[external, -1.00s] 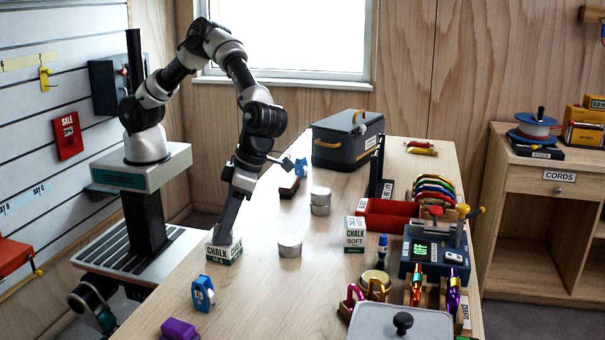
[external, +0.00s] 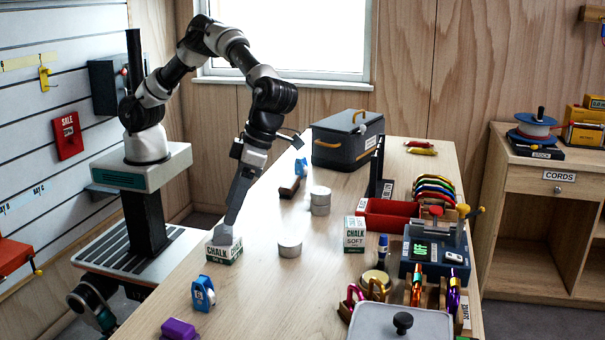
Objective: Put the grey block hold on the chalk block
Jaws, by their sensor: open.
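The chalk block (external: 224,254), a white and green box marked CHALK, lies near the left edge of the table. The grey block hold (external: 222,235) rests on its top, partly hidden by my fingers. My gripper (external: 230,220) points down right at the hold, with its jaws open. The view is too small to show whether a finger still touches the hold.
A second chalk box (external: 354,234) stands upright farther right. A blue tape-like item (external: 203,293) and a purple block (external: 179,329) lie in front. The table around the chalk block is mostly clear.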

